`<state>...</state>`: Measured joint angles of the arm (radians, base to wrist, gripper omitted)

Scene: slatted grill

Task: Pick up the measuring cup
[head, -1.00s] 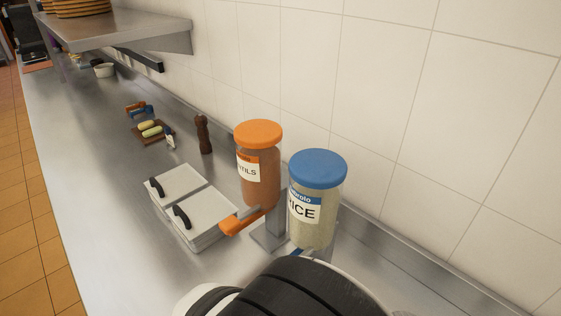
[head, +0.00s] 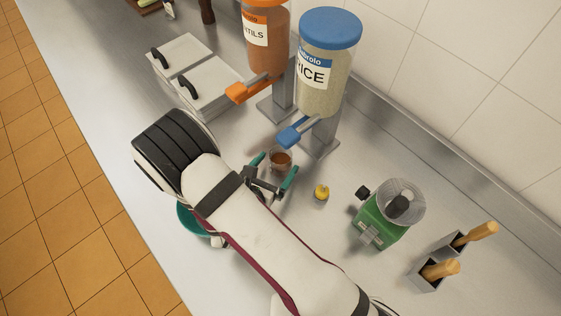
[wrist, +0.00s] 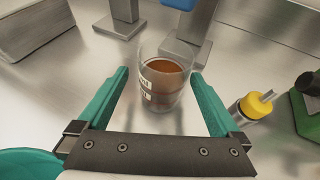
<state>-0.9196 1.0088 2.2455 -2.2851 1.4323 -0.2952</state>
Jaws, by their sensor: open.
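The measuring cup (wrist: 164,84) is a small clear glass with brown contents and white markings. It stands upright on the steel counter. In the head view the cup (head: 280,160) is just beyond my gripper, below the dispensers. My gripper (head: 273,166) has teal fingers and is open. In the wrist view my gripper (wrist: 160,82) has one finger on each side of the cup, with the cup between and slightly ahead of them. I cannot tell whether a finger touches it.
A blue-lidded rice dispenser (head: 322,75) and an orange-lidded dispenser (head: 266,45) stand behind the cup. A yellow-capped bottle (head: 321,193) is to its right, then a green grinder (head: 378,228). A teal bowl (head: 190,220) is partly hidden by my arm. White lidded containers (head: 205,83) sit left.

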